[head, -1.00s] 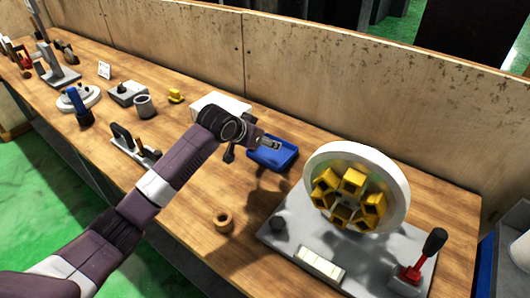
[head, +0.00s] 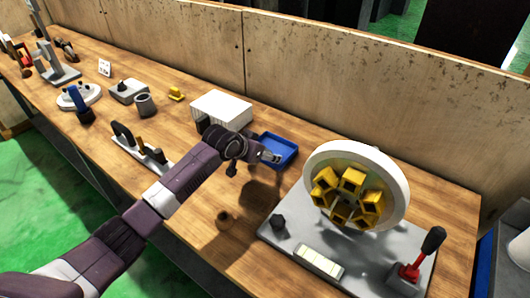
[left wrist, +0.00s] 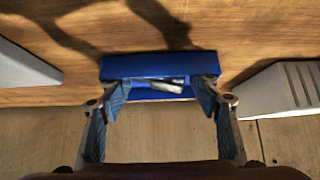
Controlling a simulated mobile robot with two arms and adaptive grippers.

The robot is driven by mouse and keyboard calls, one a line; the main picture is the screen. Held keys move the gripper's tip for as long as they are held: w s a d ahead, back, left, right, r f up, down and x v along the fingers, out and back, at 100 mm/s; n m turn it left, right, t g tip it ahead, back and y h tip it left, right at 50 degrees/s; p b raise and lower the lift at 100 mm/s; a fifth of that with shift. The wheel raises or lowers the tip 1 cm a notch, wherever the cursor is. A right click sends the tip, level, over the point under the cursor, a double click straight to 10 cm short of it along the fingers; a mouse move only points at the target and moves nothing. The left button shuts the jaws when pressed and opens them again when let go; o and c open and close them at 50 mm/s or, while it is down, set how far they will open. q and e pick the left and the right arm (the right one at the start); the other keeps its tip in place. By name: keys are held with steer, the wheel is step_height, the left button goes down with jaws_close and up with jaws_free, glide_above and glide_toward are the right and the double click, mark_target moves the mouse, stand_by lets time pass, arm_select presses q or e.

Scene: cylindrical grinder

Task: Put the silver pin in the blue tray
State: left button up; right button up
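The blue tray (head: 283,145) stands on the bench between a white box and the grinder wheel. It also shows in the left wrist view (left wrist: 150,63). The silver pin (left wrist: 167,86) lies tilted within the tray's outline in the left wrist view, apart from both fingers. In the head view I cannot make the pin out. My left gripper (head: 270,157) is at the tray's near side, over its edge. In the left wrist view its fingers (left wrist: 160,93) are wide apart and hold nothing. My right gripper is not in view.
The white box (head: 222,110) stands left of the tray. The grinder wheel with yellow pieces (head: 350,190) stands on a grey base to the right, with a red lever (head: 412,272). A wooden wall (head: 340,85) closes the back.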

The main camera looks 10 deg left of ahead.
arm_select(q)
steer(key=shift+o, duration=0.6)
steer(key=shift+r, duration=0.25)
steer(key=v, duration=1.2)
steer(key=shift+b, duration=0.3)
